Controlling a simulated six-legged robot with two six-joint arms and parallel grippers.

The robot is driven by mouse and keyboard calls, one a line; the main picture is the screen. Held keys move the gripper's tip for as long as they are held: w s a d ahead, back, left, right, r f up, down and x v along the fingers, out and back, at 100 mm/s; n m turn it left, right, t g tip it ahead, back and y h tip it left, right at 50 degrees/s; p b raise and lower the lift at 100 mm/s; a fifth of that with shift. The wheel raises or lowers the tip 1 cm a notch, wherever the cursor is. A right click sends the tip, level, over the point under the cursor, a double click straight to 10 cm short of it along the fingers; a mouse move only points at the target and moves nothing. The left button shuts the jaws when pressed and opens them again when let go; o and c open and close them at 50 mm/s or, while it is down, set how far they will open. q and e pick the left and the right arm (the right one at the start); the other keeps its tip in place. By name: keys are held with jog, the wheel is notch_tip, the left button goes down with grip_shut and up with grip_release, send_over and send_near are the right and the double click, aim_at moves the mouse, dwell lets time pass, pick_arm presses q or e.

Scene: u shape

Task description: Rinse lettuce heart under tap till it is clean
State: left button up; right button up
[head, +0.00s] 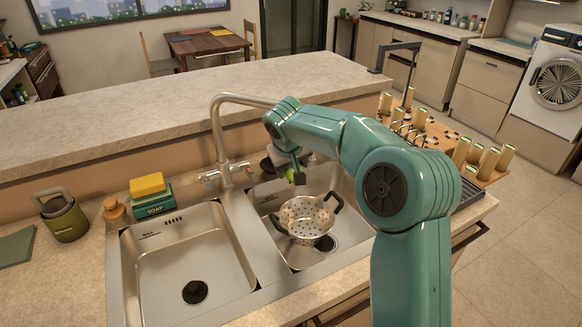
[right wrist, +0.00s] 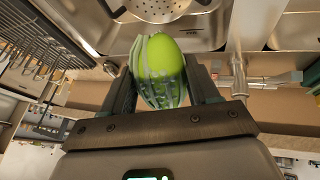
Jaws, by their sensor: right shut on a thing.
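The lettuce heart (right wrist: 160,58) is bright green with pale greyish patches and streaks on its lower side in the right wrist view. My right gripper (right wrist: 163,84) is shut on it, one finger on each side. In the head view only a small green part of the lettuce (head: 291,174) shows beneath my right gripper (head: 297,168), above the right basin. The tap (head: 222,135) arches from behind the basins to the right; my arm hides its spout end. No running water shows. My left gripper is not in view.
A metal colander (head: 305,216) with dark handles stands in the right basin (head: 330,180). The left basin (head: 190,258) is empty. A yellow sponge (head: 147,184) on a soap box (head: 153,204) and a green canister (head: 64,219) stand left. A rack (head: 410,120) stands right.

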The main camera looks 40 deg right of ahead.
jog(key=shift+s+a+f+b, duration=0.2)
jog(key=shift+s+a+b, duration=0.2)
jog(key=shift+a+b, duration=0.35)
jog(key=s+a+b, duration=0.4)
jog(key=a, duration=0.1)
jog(key=shift+r, duration=0.2)
dwell(1.1)
jog(key=s+a+r, duration=0.3)
jog(key=r, duration=0.1)
jog(key=shift+a, duration=0.4)
jog(key=shift+s, duration=0.1)
